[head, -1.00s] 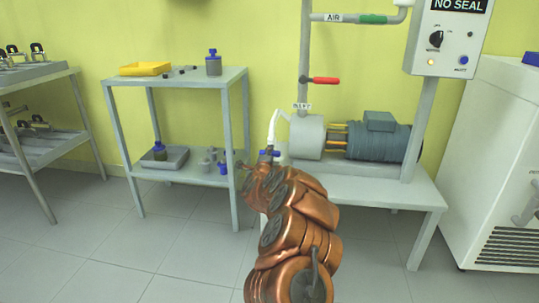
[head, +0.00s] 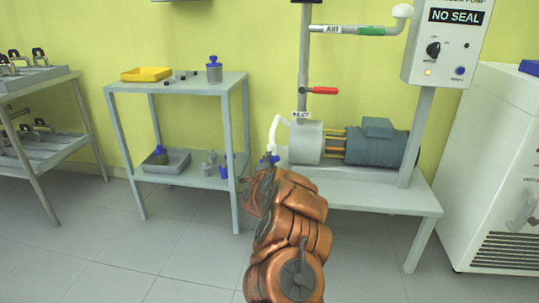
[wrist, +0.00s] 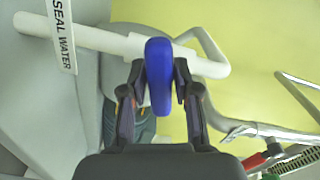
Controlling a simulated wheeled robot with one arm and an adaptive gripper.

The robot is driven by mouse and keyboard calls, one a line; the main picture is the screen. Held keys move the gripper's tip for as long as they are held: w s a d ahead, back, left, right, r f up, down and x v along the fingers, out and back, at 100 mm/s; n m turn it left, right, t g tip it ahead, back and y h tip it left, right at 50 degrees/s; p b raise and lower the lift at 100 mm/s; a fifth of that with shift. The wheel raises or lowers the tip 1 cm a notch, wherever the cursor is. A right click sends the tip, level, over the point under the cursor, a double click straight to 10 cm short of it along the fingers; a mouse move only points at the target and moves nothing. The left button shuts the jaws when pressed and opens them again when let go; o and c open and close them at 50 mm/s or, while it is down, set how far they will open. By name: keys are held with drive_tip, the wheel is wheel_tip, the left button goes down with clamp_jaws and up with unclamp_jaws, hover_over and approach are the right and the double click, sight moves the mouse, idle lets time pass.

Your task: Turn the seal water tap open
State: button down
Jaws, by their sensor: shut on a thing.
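The blue handle of the seal water tap (wrist: 158,75) stands between the fingers of my gripper (wrist: 160,85) in the wrist view. My gripper is shut on it, with a dark finger on each side. The white pipe (wrist: 105,42) of the tap runs behind the handle, and the SEAL WATER label (wrist: 63,30) is at its left. My copper-coloured arm hides most of my gripper there.
The pump and motor (head: 380,145) sit on a grey stand (head: 400,197) under a NO SEAL control box (head: 446,45). A red-handled valve (head: 322,91) is on the vertical pipe. A grey shelf table (head: 190,84) stands to the left. A white cabinet (head: 500,150) stands right.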

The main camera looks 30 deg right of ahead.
drive_tip(key=n+p, duration=0.2)
drive_tip(key=p, duration=0.1)
drive_tip(key=n+p, duration=0.1)
drive_tip(key=shift+r+n+p, duration=0.25)
drive_tip(key=shift+n+p, duration=0.15)
drive_tip(key=n+p, duration=0.3)
drive_tip(key=p, duration=0.2)
drive_tip(key=shift+r+n, duration=0.1)
drive_tip(key=shift+n, duration=0.2)
drive_tip(key=n+p, duration=0.2)
drive_tip(key=p, duration=0.1)
drive_tip(key=shift+n, duration=0.3)
drive_tip(key=n+p, duration=0.3)
drive_tip(key=shift+f, duration=0.3)
drive_tip(key=shift+p, duration=0.4)
drive_tip(key=c, duration=1)
unclamp_jaws()
drive_tip(key=shift+s, duration=0.1)
